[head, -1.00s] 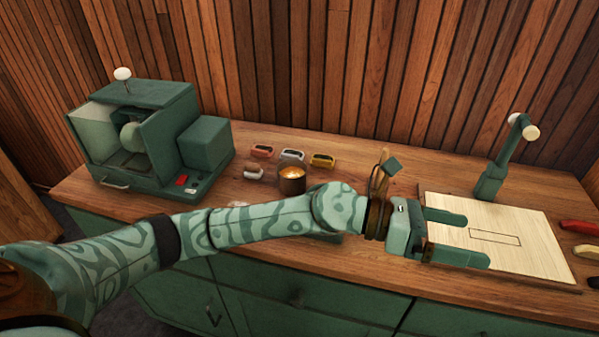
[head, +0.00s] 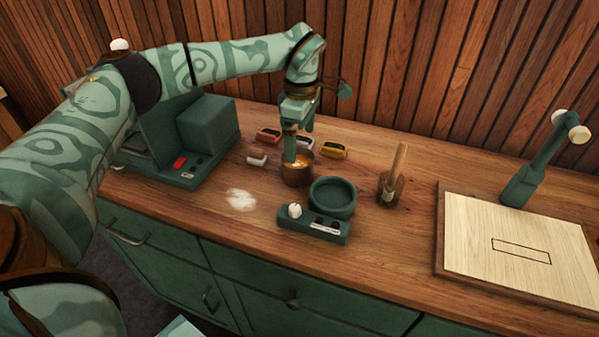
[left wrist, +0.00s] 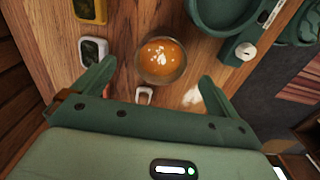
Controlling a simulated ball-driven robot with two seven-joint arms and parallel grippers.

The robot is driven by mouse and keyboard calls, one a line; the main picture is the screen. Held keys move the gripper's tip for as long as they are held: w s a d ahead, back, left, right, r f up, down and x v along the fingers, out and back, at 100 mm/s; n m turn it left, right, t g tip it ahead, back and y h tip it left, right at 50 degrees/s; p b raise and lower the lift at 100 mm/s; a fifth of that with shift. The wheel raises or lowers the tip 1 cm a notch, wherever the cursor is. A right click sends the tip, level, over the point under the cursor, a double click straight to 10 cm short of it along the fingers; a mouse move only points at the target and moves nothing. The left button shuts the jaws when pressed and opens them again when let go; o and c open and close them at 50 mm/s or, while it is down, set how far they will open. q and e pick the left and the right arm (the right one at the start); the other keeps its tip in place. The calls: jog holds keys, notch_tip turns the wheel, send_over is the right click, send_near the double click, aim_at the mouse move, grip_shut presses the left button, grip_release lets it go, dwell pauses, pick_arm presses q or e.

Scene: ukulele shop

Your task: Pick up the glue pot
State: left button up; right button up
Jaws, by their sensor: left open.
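The glue pot (head: 297,178) is a small round brown pot with amber glue in it, standing upright on the wooden counter. It also shows in the left wrist view (left wrist: 161,61), seen from above with pale flecks on the glue. My left gripper (head: 298,146) points down over the pot, open and empty. In the left wrist view its two fingers stand wide apart on either side of the pot. In the head view one fingertip overlaps the pot's mouth, and I cannot tell whether it touches. My right gripper is not in view.
A green warmer with a round well (head: 333,193) stands just right of the pot. A brush holder (head: 390,188) is farther right, then a pale board (head: 490,235). Small coloured blocks (head: 334,151) lie behind the pot. A green machine (head: 208,135) stands left. White powder (head: 240,200) lies in front.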

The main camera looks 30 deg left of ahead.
aim_at(298, 160)
pick_arm(q)
jog(key=f, duration=0.2)
jog(key=f+b, duration=0.1)
jog(key=f, duration=0.2)
jog(key=f+b, duration=0.1)
jog(key=f, duration=0.1)
jog(key=shift+s+a+f, duration=0.15)
jog(key=shift+s+a, duration=0.05)
jog(key=shift+a, duration=0.1)
jog(key=shift+c, duration=0.9)
jog(key=c, duration=1.1)
